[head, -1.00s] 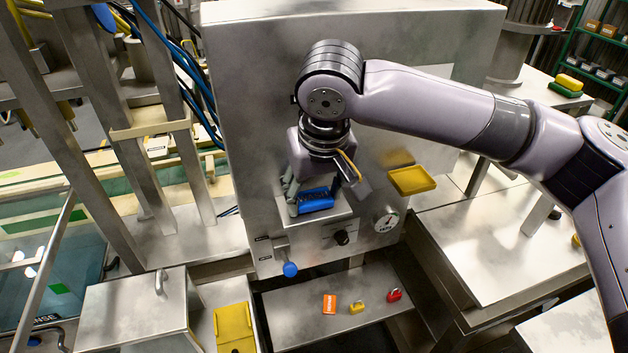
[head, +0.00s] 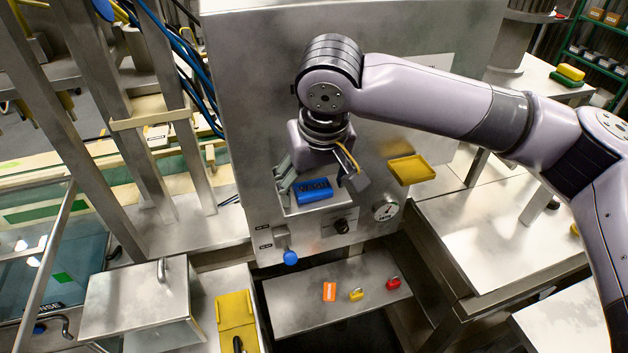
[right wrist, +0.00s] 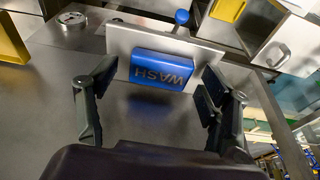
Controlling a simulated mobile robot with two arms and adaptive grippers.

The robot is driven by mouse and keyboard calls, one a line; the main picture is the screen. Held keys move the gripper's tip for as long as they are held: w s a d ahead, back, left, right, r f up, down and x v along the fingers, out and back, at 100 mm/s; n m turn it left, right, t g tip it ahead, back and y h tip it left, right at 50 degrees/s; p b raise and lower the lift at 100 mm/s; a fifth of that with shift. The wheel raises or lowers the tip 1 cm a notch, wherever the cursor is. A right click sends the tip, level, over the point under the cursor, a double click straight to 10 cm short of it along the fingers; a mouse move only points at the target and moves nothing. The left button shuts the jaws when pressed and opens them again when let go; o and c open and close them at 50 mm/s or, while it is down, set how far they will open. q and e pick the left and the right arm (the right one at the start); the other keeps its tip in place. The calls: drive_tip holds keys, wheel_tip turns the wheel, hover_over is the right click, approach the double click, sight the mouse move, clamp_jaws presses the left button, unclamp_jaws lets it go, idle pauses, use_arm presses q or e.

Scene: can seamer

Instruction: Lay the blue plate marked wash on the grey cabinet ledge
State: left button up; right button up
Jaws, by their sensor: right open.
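The blue plate marked WASH (head: 313,191) lies on the small grey ledge (head: 318,207) on the front of the grey cabinet (head: 360,130). In the right wrist view the blue plate (right wrist: 161,71) rests on the pale ledge (right wrist: 118,42), its lettering upside down to that camera. My right gripper (right wrist: 150,92) is open, with its fingers on either side of the plate and apart from it. In the head view the right gripper (head: 318,180) is just behind and above the plate. My left gripper does not show.
A yellow tray (head: 411,169) sticks out right of the ledge, above a gauge (head: 385,210). A black knob (head: 342,226) and blue-ended lever (head: 290,257) are below. A lower shelf (head: 290,300) holds orange, yellow and red items, with bare metal around them.

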drive_tip(key=b+v, duration=0.4)
drive_tip(key=v, duration=0.8)
drive_tip(key=shift+b, duration=0.35)
drive_tip(key=shift+s, duration=0.1)
